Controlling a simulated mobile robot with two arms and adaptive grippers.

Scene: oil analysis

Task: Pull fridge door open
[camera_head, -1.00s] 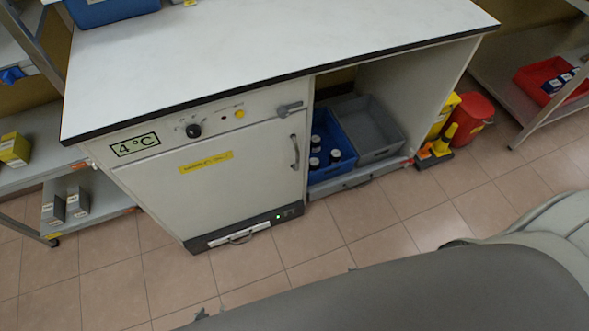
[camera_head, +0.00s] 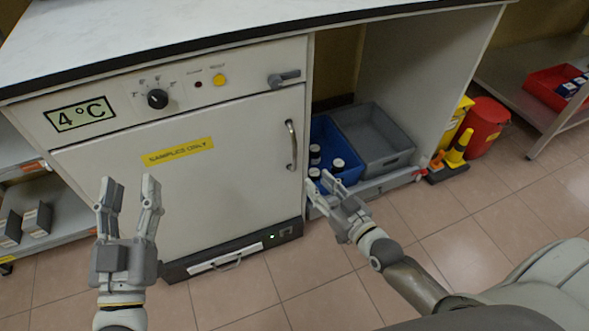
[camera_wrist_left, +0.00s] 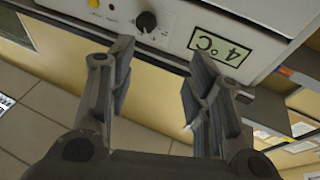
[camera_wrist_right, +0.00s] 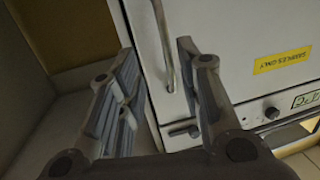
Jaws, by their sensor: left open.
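The white fridge door (camera_head: 215,165) is closed, with a yellow label on it. Its vertical metal handle (camera_head: 291,145) is near the door's right edge. The handle also shows in the right wrist view (camera_wrist_right: 164,48), ahead of the fingers. My right gripper (camera_head: 338,185) is open and empty, to the right of and below the handle, apart from it in the head view. My left gripper (camera_head: 128,192) is open and empty in front of the door's left part. In the left wrist view its fingers (camera_wrist_left: 155,75) point toward the control panel.
A panel with a black knob (camera_head: 158,99) and a grey latch lever (camera_head: 284,78) is above the door. Right of the fridge, an open bay holds a blue crate (camera_head: 345,178) with bottles and a grey crate (camera_head: 372,140). The floor in front is clear.

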